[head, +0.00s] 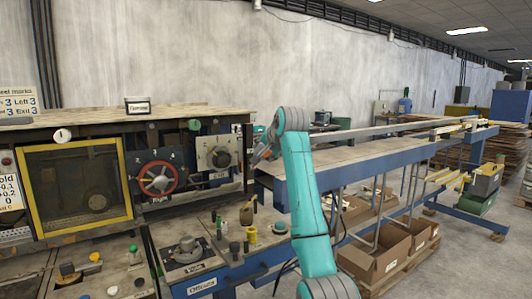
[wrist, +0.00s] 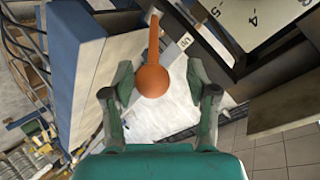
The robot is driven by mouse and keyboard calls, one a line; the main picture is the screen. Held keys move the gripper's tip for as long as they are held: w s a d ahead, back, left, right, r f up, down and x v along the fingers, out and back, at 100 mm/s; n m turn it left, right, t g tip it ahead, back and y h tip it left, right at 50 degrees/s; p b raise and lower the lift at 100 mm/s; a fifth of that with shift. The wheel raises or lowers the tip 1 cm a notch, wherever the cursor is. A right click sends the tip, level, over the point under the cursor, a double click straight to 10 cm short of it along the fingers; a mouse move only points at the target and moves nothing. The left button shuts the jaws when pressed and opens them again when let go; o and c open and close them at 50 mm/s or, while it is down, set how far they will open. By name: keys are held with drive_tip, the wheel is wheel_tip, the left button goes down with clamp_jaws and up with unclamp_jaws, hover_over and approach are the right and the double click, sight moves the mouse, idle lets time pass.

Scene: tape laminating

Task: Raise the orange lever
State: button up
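The orange lever (wrist: 152,78) shows in the wrist view as a thin arm ending in a round knob. Its knob lies between the two fingers of my gripper (wrist: 160,74), with a visible gap on each side. My gripper is open, and the fingers do not appear to touch the lever. In the head view my gripper (head: 262,156) is at the right end of the control panel, beside the dial box. I cannot make out the orange lever there; the gripper and panel edge seem to hide it.
A white dial box (head: 217,153) and a red round handle (head: 157,178) are on the panel to the left. A long blue-sided table (head: 330,160) runs off to the right. Cardboard boxes (head: 375,262) stand below.

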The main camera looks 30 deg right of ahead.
drive_tip(key=shift+f, duration=0.1)
drive_tip(key=v, duration=1.2)
drive_tip(key=shift+f, duration=0.1)
idle(0.3)
